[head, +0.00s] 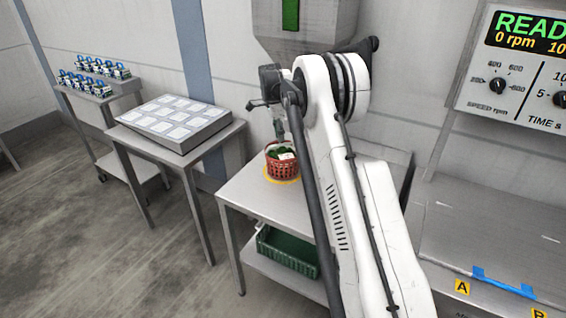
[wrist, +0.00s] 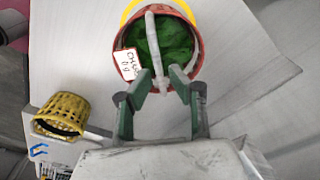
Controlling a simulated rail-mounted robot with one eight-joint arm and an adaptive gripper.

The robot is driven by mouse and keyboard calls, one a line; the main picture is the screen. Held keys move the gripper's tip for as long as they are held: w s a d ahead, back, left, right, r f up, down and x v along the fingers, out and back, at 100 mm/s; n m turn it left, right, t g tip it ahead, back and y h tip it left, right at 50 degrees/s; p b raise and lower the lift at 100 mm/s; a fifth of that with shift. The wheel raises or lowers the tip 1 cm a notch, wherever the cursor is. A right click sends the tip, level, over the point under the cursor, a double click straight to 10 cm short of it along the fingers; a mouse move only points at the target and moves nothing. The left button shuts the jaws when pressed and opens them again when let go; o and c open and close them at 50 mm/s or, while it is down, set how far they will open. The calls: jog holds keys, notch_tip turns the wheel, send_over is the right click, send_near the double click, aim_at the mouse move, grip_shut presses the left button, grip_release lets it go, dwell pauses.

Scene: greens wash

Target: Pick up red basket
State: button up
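The red basket (head: 282,170) stands upright on a yellow round mark on a steel table. It holds green leaves and has a white label. In the wrist view the basket (wrist: 199,60) is at the top centre, with a pale strap handle (wrist: 152,35) arching across it. My gripper (wrist: 161,80) is at the basket's near side in this view. Its two green fingers are apart, one on each side of the handle, with gaps visible. In the head view my gripper (head: 279,130) is just above the basket, partly hidden by my arm.
A yellow basket (wrist: 62,113) is at the lower left in the wrist view. A green crate (head: 287,252) sits on the shelf below. A table with a panel of white squares (head: 175,122) is to the left. A grey hopper (head: 305,25) hangs above. A control panel (head: 520,75) is at right.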

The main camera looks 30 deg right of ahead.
aim_at(283, 145)
jog(key=f, duration=0.3)
jog(key=d+f, duration=0.1)
jog(key=shift+s+f+p, duration=0.25)
jog(key=shift+f+p, duration=0.05)
jog(key=shift+f, duration=0.15)
jog(key=shift+f+b, duration=0.25)
jog(key=shift+b, duration=0.15)
dwell(0.4)
grip_shut()
